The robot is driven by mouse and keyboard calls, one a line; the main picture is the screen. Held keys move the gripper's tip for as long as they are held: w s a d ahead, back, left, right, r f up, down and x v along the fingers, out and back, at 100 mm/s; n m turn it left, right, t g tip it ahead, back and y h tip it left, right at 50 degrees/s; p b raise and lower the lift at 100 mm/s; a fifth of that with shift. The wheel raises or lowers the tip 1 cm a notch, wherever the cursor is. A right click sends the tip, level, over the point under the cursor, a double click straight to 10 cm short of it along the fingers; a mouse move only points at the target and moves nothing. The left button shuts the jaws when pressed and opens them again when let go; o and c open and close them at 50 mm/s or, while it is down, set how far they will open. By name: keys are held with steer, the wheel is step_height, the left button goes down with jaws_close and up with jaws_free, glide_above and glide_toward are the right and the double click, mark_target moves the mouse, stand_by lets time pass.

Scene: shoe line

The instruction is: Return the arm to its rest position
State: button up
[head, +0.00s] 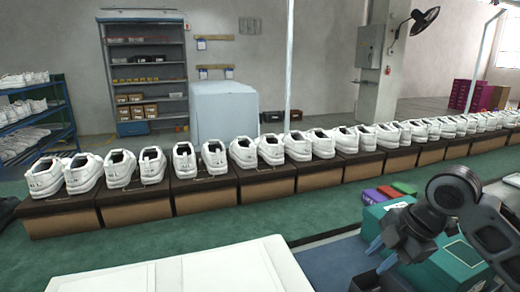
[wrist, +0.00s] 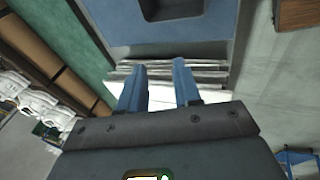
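My arm (head: 455,205) reaches in from the right edge of the head view. My gripper (head: 378,256) points downward above the blue work surface, close to a teal box. Its two blue fingers also show in the wrist view (wrist: 160,88), standing apart with nothing held between them. Beyond the fingertips in the wrist view lie stacked white, flat layers (wrist: 165,72). How far the fingertips are from them I cannot tell.
Teal boxes (head: 400,213) stand beside my arm, with purple, red and green boxes (head: 385,194) behind. A blue surface (head: 335,265) lies beside a white table (head: 180,272). A long row of white shoes (head: 215,158) on brown boxes crosses behind.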

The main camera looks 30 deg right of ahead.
steer(key=w+a+r+m+t+y, duration=0.2)
steer(key=w+a+r+t, duration=0.25)
steer(key=w+a, duration=0.55)
steer(key=w+a+r+m+t, duration=0.15)
steer(key=a+m+t, duration=0.25)
steer(key=a, duration=0.4)
steer(key=w+a+r+m+t, duration=0.1)
steer(key=a+r+m+t, duration=0.15)
steer(key=a+m, duration=0.35)
steer(key=s+a+f+m+h, duration=0.25)
steer(key=s+f, duration=0.25)
steer(key=s, duration=0.4)
steer(key=s+a+f+m+h, duration=0.1)
steer(key=s+a+f+m, duration=0.3)
steer(key=s, duration=0.4)
steer(key=s+d+n, duration=0.2)
steer(key=s+d, duration=0.1)
steer(key=s, duration=0.7)
steer(key=s+d+n, duration=0.2)
steer(key=s, duration=0.8)
steer(key=shift+d+f, duration=0.15)
steer(key=shift+d, duration=0.25)
steer(key=shift+y, duration=0.25)
